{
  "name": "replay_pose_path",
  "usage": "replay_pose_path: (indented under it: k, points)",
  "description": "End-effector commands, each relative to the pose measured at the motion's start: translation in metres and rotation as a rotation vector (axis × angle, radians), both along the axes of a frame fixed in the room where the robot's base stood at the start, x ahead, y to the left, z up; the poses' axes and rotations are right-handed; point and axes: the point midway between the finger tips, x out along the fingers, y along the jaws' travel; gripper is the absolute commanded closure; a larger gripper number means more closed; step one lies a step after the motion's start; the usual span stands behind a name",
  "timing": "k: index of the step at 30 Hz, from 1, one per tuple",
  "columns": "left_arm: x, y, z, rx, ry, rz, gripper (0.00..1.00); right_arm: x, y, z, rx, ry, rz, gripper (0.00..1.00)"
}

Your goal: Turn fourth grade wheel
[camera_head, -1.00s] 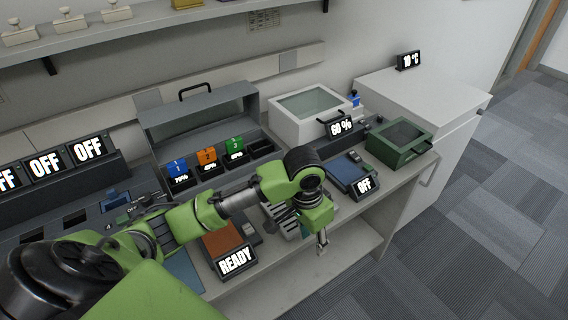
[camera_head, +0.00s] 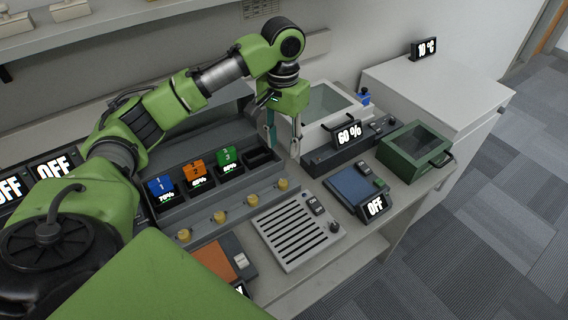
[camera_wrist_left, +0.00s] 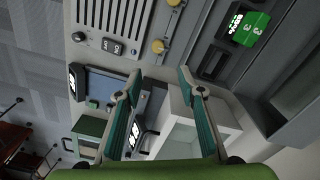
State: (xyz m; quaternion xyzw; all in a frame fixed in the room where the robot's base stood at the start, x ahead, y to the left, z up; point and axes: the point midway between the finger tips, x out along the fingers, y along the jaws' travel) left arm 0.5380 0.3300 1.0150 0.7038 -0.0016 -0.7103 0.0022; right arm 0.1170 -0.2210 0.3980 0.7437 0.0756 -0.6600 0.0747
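A row of several small yellow wheels runs along the front of the grey rack (camera_head: 232,207). The fourth wheel (camera_head: 283,184) is at the right end, in front of the empty compartment (camera_head: 262,158). In the left wrist view the fourth wheel (camera_wrist_left: 158,46) shows beyond and between the fingers. My left gripper (camera_head: 284,143) points down above the right end of the rack, behind and above that wheel and apart from it. Its teal-padded fingers (camera_wrist_left: 158,80) are spread with nothing between them. My right gripper is not in view.
Blue, orange and green numbered blocks (camera_head: 194,171) stand in the rack's compartments. A slotted grey panel (camera_head: 297,232) lies in front.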

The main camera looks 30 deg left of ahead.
Motion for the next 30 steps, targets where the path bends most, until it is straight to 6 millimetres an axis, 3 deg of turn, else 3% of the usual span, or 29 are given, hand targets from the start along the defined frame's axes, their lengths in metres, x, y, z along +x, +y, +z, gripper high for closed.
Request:
replay_pose_path:
  k: [4, 9, 13, 17, 21, 25, 30]
  points:
    - [-0.001, 0.0, -0.012, 0.001, 0.003, 0.001, 0.64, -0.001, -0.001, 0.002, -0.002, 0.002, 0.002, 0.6]
    - [-0.002, 0.0, -0.045, 0.001, 0.006, 0.0, 0.64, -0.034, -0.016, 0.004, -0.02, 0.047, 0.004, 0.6]
    - [-0.002, 0.0, -0.073, 0.001, 0.004, 0.0, 0.64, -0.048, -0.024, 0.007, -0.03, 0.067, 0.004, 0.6]
    - [-0.002, 0.0, -0.099, 0.001, 0.002, 0.0, 0.64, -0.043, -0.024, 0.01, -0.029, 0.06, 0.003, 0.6]
    - [-0.002, 0.0, -0.12, 0.0, 0.002, 0.0, 0.64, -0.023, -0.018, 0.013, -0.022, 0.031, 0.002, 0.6]
    - [-0.001, -0.001, -0.132, 0.001, -0.001, -0.001, 0.64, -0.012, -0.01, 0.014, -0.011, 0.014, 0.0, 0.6]
    - [-0.001, -0.001, -0.137, 0.001, -0.001, -0.001, 0.64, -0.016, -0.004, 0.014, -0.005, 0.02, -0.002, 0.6]
